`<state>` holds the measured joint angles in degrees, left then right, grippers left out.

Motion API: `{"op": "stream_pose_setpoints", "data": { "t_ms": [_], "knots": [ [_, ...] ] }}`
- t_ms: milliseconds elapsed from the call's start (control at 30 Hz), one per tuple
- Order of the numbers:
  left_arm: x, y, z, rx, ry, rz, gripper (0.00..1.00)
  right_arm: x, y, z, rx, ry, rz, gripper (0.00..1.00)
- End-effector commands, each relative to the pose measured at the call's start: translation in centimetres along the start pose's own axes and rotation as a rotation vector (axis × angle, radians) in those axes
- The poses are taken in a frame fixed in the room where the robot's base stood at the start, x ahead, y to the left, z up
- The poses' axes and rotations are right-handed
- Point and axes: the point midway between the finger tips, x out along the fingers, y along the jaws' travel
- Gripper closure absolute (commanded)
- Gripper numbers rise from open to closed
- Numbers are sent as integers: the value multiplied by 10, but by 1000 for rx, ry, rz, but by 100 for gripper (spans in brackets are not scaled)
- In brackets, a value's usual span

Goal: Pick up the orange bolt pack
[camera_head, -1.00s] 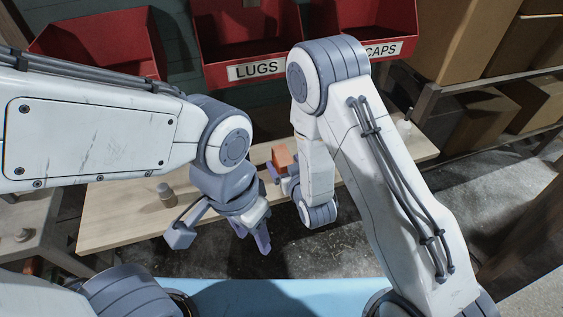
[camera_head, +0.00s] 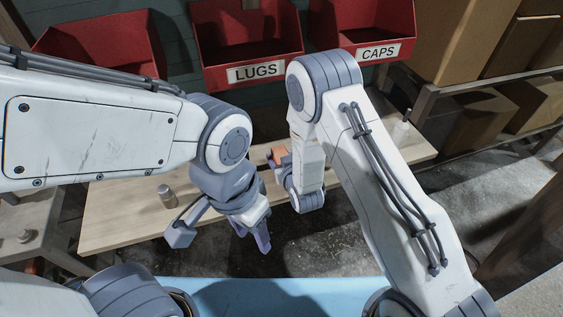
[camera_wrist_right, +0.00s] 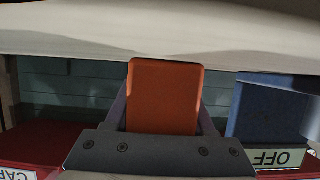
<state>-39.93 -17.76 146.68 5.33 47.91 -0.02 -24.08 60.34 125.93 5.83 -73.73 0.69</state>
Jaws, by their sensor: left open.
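The orange bolt pack (camera_head: 278,154) shows in the head view over the far side of the wooden table, partly hidden by my right wrist. In the right wrist view the pack (camera_wrist_right: 165,97) fills the space between the two fingers of my right gripper (camera_wrist_right: 164,98), with no clear gap at either side. That gripper looks shut on it. Whether the pack touches the table or is slightly above it, I cannot tell. My left gripper (camera_head: 253,232) is open and empty, pointing down in front of the table's near edge, apart from the pack.
Red bins marked LUGS (camera_head: 256,71) and CAPS (camera_head: 380,51) stand behind. A blue bin (camera_wrist_right: 265,112) shows in the wrist view.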

Motion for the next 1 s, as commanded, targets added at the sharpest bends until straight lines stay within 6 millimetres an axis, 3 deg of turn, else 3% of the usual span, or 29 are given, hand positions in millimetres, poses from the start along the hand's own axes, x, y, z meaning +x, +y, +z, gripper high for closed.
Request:
{"op": "stream_pose_setpoints", "data": {
  "t_ms": [367,667,1000],
  "knots": [
    [0,0,0,0,0,0,50,-1,0,-5,0,3,0,100],
    [1,0,0,0,0,0,50,-15,0,-40,1,8,0,100],
    [8,0,0,0,0,0,50,-83,50,-57,2,3,6,100]
  ]
}}
